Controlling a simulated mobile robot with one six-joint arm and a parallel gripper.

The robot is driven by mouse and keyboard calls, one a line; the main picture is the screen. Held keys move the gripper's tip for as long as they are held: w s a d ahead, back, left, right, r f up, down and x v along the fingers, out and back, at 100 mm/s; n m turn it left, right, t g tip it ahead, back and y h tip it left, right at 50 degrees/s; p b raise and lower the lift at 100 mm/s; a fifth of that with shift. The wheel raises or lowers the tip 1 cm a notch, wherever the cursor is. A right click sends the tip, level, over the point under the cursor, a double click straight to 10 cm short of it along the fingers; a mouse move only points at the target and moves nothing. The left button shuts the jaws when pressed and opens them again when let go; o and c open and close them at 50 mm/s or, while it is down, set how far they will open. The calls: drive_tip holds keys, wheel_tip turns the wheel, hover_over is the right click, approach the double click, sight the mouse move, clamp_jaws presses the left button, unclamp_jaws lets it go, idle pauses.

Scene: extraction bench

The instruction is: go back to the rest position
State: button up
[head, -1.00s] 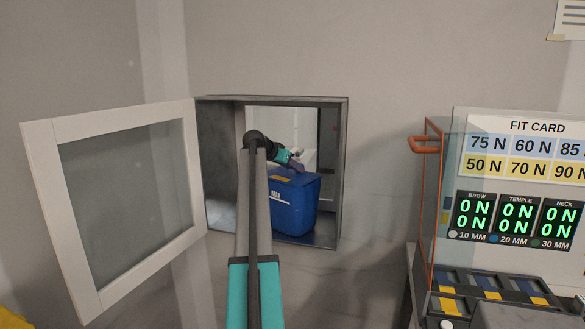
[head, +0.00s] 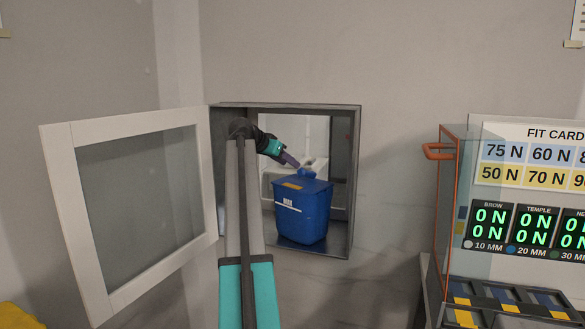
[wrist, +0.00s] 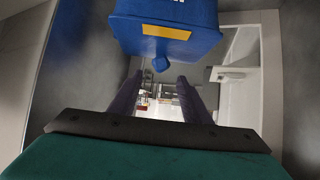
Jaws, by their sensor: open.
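My gripper (head: 300,166) reaches through the wall hatch opening in the head view, just above and behind the lid of a blue box (head: 302,212). The box has a yellow label and stands on the hatch floor. In the wrist view my gripper (wrist: 163,80) shows two dark fingers spread apart with nothing between them. The blue box (wrist: 165,45) is at the top of that view, with a small blue knob by the fingertips. Whether the fingers touch the knob I cannot tell.
On the right are a clear case with an orange handle (head: 438,151) and a fit card panel (head: 530,150). Bare wall lies between.

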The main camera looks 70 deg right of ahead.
drive_tip(key=shift+w+a+r, duration=0.2)
drive_tip(key=shift+a+r, duration=0.1)
drive_tip(key=shift+a, duration=0.15)
